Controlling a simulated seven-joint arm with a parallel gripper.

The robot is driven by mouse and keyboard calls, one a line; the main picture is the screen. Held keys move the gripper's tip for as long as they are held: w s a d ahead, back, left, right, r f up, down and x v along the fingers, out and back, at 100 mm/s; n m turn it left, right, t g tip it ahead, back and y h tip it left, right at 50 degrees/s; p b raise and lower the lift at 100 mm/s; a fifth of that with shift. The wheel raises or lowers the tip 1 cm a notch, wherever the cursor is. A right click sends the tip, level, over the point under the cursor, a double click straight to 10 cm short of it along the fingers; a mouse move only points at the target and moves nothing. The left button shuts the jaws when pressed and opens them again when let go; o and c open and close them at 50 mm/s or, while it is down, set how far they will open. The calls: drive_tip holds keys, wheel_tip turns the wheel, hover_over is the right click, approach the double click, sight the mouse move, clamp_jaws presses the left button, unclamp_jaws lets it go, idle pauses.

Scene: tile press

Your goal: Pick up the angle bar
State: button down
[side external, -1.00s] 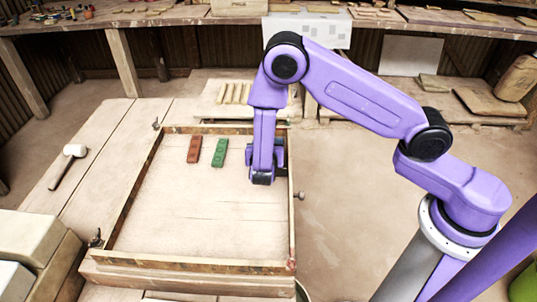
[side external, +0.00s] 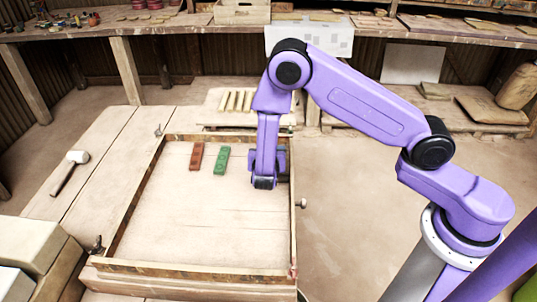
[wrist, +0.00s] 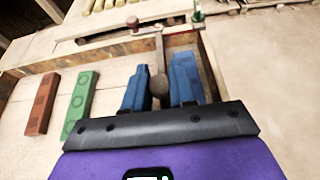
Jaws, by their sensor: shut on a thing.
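My gripper (wrist: 160,88) is low inside the right part of the shallow framed tray, near its right wall. Its two blue fingers stand apart with a narrow grey-brown piece with a rounded near end (wrist: 158,84) between them, which I take to be the angle bar. The jaws are shut on it. In the side view my gripper (side external: 264,184) hides the piece, so its full shape and whether it touches the tray floor cannot be told.
A red block (side external: 196,156) and a green block (side external: 221,160) lie left of my gripper in the tray (side external: 190,268). The tray's middle and front are clear. A mallet (side external: 77,157) lies outside on the left. Pale bars (side external: 238,101) lie beyond the back wall.

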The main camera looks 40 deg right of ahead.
wheel_tip(320, 180, up, 2)
drive_tip(key=shift+r, duration=0.15)
drive_tip(key=s+d+r, duration=0.1)
drive_tip(key=s+r, duration=0.9)
drive_tip(key=s, duration=0.3)
drive_tip(key=shift+s+d, duration=0.35)
drive_tip(key=shift+d, duration=0.05)
